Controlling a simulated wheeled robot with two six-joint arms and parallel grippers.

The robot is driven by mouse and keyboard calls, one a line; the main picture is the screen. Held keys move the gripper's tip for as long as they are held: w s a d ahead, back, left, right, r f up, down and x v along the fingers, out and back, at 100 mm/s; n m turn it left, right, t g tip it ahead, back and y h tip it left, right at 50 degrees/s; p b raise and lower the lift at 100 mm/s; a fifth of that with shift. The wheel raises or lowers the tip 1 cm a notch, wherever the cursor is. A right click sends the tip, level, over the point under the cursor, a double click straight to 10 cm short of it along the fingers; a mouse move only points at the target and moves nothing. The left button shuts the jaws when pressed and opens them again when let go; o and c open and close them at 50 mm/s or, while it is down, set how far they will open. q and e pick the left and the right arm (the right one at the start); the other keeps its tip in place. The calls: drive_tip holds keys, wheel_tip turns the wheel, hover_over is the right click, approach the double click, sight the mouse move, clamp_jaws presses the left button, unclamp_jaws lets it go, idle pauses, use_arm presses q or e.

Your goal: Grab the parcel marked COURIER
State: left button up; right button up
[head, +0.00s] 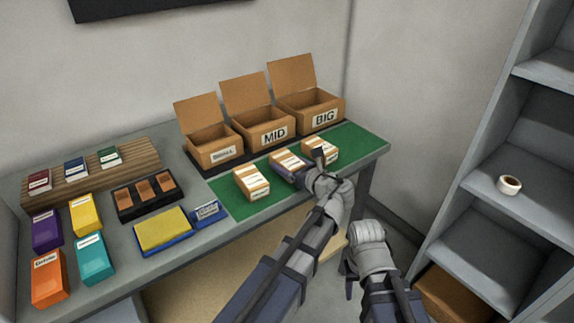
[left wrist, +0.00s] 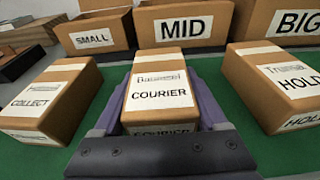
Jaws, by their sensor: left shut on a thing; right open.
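The parcel marked COURIER (head: 286,160) is a small brown carton with a white label, the middle one of three on the green mat (head: 232,208). In the left wrist view the COURIER parcel (left wrist: 160,92) stands between the purple fingers of my left gripper (left wrist: 165,118), which is shut on it. My left gripper (head: 298,171) reaches it from the front right in the head view. The parcel appears to be on the mat; its underside is hidden. My right gripper (head: 352,277) is open and empty, off the table's front edge.
The COLLECT parcel (left wrist: 50,103) and HOLD parcel (left wrist: 275,85) stand close on either side. Open cartons marked SMALL (head: 214,156), MID (head: 262,138) and BIG (head: 323,117) stand behind. Coloured boxes and trays fill the table's left. A grey shelf (head: 480,255) stands right.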

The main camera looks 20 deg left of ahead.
sight(287, 159)
use_arm(q)
drive_tip(key=c, duration=0.9)
drive_tip(key=shift+r, duration=0.15)
wheel_tip(287, 159, up, 10)
drive_tip(key=p, duration=1)
